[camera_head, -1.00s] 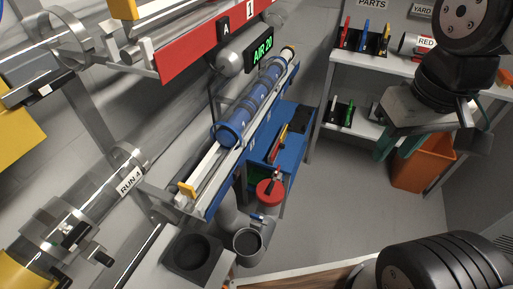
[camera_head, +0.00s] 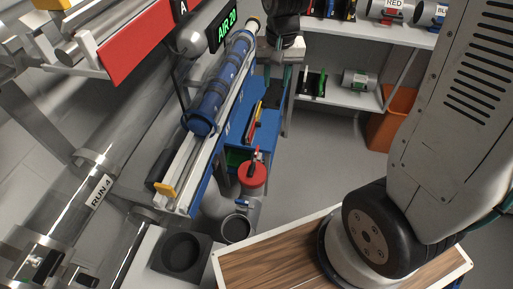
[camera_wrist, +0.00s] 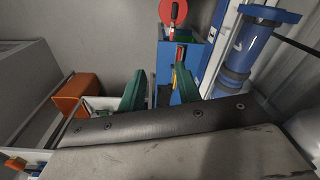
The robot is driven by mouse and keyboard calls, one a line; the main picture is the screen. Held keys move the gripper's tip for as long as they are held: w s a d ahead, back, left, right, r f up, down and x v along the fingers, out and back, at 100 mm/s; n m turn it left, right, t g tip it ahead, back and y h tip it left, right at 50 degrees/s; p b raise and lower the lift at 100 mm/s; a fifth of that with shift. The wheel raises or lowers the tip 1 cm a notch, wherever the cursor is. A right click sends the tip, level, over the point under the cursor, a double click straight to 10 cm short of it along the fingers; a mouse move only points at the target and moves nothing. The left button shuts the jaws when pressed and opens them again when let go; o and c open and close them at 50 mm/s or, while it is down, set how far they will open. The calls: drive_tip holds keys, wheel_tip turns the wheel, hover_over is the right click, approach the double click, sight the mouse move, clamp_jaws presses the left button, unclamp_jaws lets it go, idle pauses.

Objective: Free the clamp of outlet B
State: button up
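No label B and no clamp marked as outlet B can be made out. A sign A (camera_head: 181,8) shows at the top of the head view. A grey outlet pipe with a dark round mouth (camera_head: 236,228) stands below the blue tube rack. A red round knob (camera_head: 252,174) sits beside it and also shows at the top of the wrist view (camera_wrist: 173,11). My gripper (camera_head: 279,74) is right of the blue tube's far end, partly hidden. In the wrist view its two green fingers (camera_wrist: 158,74) are apart with nothing between them.
A blue tube (camera_head: 210,103) lies along a white rail (camera_head: 187,160) under the AIR 20 display (camera_head: 224,31). An orange bin (camera_head: 392,122) and shelves (camera_head: 345,98) stand behind. A dark square cup (camera_head: 181,254) is at the front. Grey floor between is clear.

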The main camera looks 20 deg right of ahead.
drive_tip(key=w+f+m, duration=0.1)
drive_tip(key=w+f, duration=0.6)
drive_tip(key=f, duration=0.5)
drive_tip(key=m, duration=0.1)
hover_over(257, 149)
wheel_tip(257, 149, down, 8)
drive_tip(key=shift+m+g, duration=0.3)
drive_tip(key=shift+m, duration=0.4)
wheel_tip(257, 149, down, 21)
drive_tip(key=shift+f, duration=0.2)
clamp_jaws()
